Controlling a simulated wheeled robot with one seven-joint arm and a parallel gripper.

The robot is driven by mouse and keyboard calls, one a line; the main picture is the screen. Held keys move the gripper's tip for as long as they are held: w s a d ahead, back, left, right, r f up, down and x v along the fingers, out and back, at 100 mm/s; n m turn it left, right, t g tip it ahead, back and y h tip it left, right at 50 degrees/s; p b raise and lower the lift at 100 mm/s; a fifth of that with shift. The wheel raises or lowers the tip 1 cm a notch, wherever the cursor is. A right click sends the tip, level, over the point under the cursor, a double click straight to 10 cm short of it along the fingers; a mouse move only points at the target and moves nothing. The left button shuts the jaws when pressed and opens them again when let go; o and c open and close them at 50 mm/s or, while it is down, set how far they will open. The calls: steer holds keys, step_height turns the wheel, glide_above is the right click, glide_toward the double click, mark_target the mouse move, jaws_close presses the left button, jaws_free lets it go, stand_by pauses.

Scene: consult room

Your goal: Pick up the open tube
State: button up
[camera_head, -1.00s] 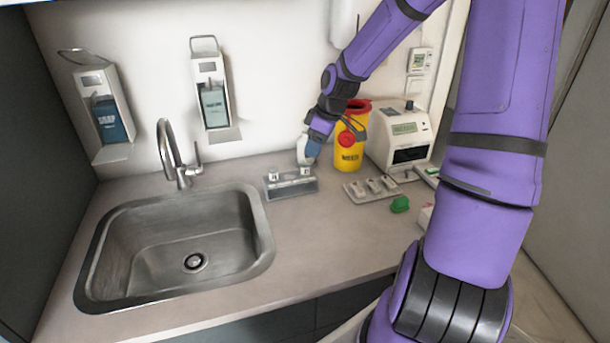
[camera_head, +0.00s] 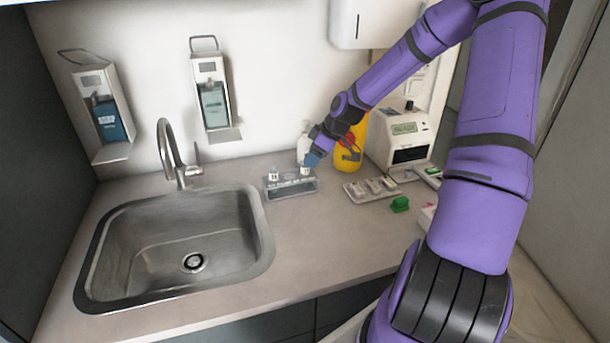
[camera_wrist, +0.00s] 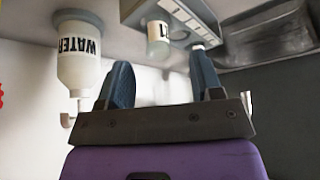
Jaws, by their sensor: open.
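A clear rack (camera_head: 290,189) stands on the counter right of the sink, with two small white-labelled tubes in it. The left tube (camera_head: 272,175) is in plain view; the right tube (camera_head: 305,171) is just below my gripper (camera_head: 312,159). The wrist view is upside down. There, the nearer labelled tube (camera_wrist: 158,38) lies in line with the gap between my gripper's fingers (camera_wrist: 162,75), beyond the fingertips. My gripper is open and empty. I cannot tell for certain which tube is open.
A white WATER bottle (camera_wrist: 78,50) stands close beside my gripper. A yellow container (camera_head: 350,150) and a white device (camera_head: 400,135) are to the right. A tray (camera_head: 370,188) and a green item (camera_head: 400,204) lie in front. The sink (camera_head: 180,240) is left.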

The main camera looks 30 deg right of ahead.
mark_target(305, 174)
steer(key=shift+w+x, duration=0.2)
steer(key=shift+x, duration=2.55)
steer(key=shift+r, duration=0.1)
steer(key=shift+c, duration=0.2)
steer(key=c, duration=0.9)
